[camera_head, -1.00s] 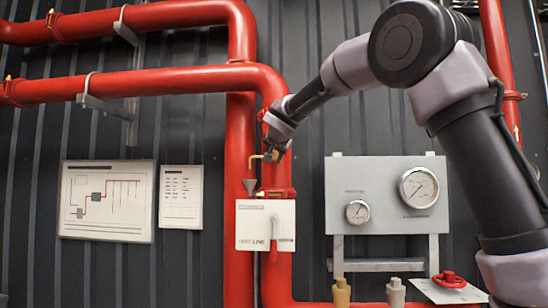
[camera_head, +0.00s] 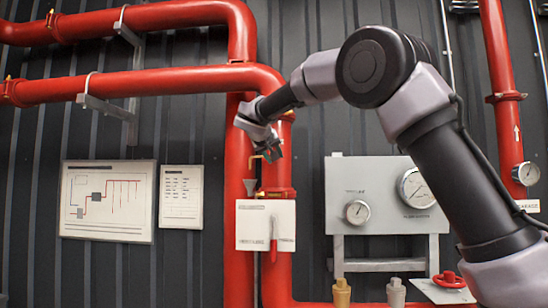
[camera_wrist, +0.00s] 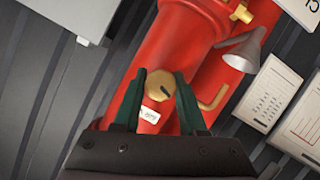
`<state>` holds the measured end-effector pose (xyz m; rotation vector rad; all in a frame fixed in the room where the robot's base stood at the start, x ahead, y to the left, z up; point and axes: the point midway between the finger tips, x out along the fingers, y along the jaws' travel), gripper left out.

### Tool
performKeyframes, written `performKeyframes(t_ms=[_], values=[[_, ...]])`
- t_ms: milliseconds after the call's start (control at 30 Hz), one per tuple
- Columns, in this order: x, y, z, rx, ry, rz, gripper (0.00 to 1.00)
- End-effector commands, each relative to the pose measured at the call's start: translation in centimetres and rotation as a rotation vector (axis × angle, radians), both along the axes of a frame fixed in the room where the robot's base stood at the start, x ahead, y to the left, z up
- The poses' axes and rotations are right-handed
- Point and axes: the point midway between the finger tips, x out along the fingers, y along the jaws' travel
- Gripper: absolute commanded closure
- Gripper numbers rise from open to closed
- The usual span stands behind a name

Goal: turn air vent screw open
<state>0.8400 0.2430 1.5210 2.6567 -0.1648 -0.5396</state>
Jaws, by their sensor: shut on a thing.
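The air vent screw (camera_wrist: 159,84) is a round brass head with a dark slot, on the red pipe (camera_wrist: 184,42). In the wrist view my gripper (camera_wrist: 160,76) has its two green fingers on either side of the screw, shut on it. A bent brass spout (camera_wrist: 215,93) shows to the right of the screw. In the head view my gripper (camera_head: 270,153) is at the right-hand red vertical pipe, above the white panel (camera_head: 250,238). There it hides the screw, and the spout (camera_head: 256,158) shows just left of it.
A grey funnel (camera_head: 249,186) hangs below the spout. A red lever (camera_head: 273,240) is on the white panel. A grey gauge board (camera_head: 380,180) stands to the right, with a red handwheel (camera_head: 449,280) below it. Two paper charts (camera_head: 107,200) hang on the wall at left.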

Motion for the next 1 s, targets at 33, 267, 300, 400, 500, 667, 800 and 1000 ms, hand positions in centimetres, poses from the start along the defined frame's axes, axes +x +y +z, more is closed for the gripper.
performKeyframes(t_ms=[33,267,300,400,500,667,800,1000], values=[[0.0,0.09,-0.07,-0.043,0.002,0.0,1.0],[-0.01,0.14,-0.11,-0.263,0.009,0.001,1.0],[-0.02,0.14,-0.1,-0.299,0.011,0.001,1.0],[-0.02,0.16,-0.1,-0.395,0.013,0.002,1.0],[-0.02,0.16,-0.12,-0.488,0.016,0.001,1.0],[-0.03,0.13,-0.08,-0.62,0.021,0.001,1.0],[-0.04,0.18,-0.12,-0.717,0.025,0.002,1.0],[-0.03,0.14,-0.12,-0.816,0.028,0.001,1.0]])
